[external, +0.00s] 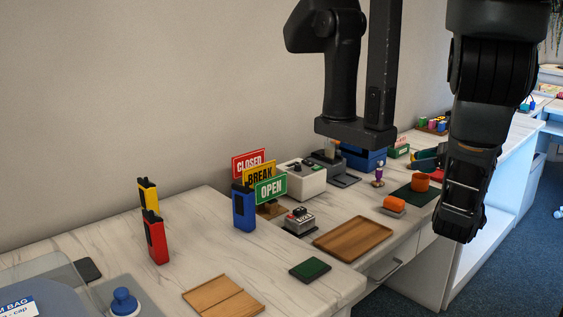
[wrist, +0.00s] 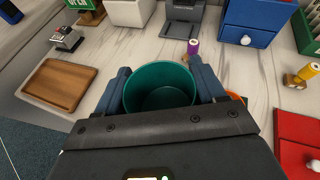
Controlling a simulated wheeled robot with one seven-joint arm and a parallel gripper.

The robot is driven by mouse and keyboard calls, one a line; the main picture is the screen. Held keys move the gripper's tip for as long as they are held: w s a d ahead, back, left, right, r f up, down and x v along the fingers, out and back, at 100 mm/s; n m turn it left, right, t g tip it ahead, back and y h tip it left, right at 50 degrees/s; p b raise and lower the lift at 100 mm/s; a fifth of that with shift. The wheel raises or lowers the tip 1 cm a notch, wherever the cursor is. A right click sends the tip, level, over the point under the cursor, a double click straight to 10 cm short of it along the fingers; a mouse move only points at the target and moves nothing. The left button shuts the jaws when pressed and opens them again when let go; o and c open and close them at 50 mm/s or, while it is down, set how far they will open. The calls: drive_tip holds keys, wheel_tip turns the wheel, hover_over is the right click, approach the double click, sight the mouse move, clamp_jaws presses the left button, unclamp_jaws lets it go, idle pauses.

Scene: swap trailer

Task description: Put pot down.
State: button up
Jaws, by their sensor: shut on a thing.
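A round teal pot (wrist: 160,70) with an open top sits between the two fingers of my gripper (wrist: 160,88) in the wrist view. The fingers press on its left and right sides, and the pot looks empty. In the external view my gripper (external: 458,215) hangs at the right, in front of the counter's edge. I cannot make out the pot in that view. The pot's base is hidden in the wrist view, so I cannot tell how high it is above the counter.
The marble counter (wrist: 258,75) holds a wooden tray (wrist: 58,85), a blue drawer box (wrist: 250,22), a purple-topped figure (wrist: 193,47) and a red box (wrist: 298,140). An orange thing (wrist: 236,96) shows by the right finger.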

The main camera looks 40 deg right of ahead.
drive_tip(key=w+a+r+n+g+y, duration=0.2)
drive_tip(key=w+a+n+g+y, duration=0.1)
drive_tip(key=w+a, duration=0.85)
drive_tip(key=w+a+r+n+g+y, duration=0.2)
drive_tip(key=w+a+n+y, duration=0.2)
drive_tip(key=w+a, duration=0.7)
drive_tip(key=a+r+n+g+y, duration=0.1)
drive_tip(key=a+r+n+g, duration=0.15)
drive_tip(key=a, duration=1.05)
drive_tip(key=a+r+n+g+y, duration=0.15)
drive_tip(key=a+g, duration=0.25)
drive_tip(key=a, duration=1)
hover_over(205, 214)
drive_tip(key=shift+n+h, duration=0.25)
drive_tip(key=shift+n, duration=0.05)
drive_tip(key=f, duration=0.7)
drive_tip(key=shift+s+d, duration=0.15)
drive_tip(key=shift+d, duration=0.15)
drive_tip(key=shift+a+f, duration=0.3)
drive_tip(key=shift+f, duration=1.9)
drive_tip(key=shift+f, duration=0.1)
drive_tip(key=o, duration=1)
drive_tip(key=shift+o, duration=0.2)
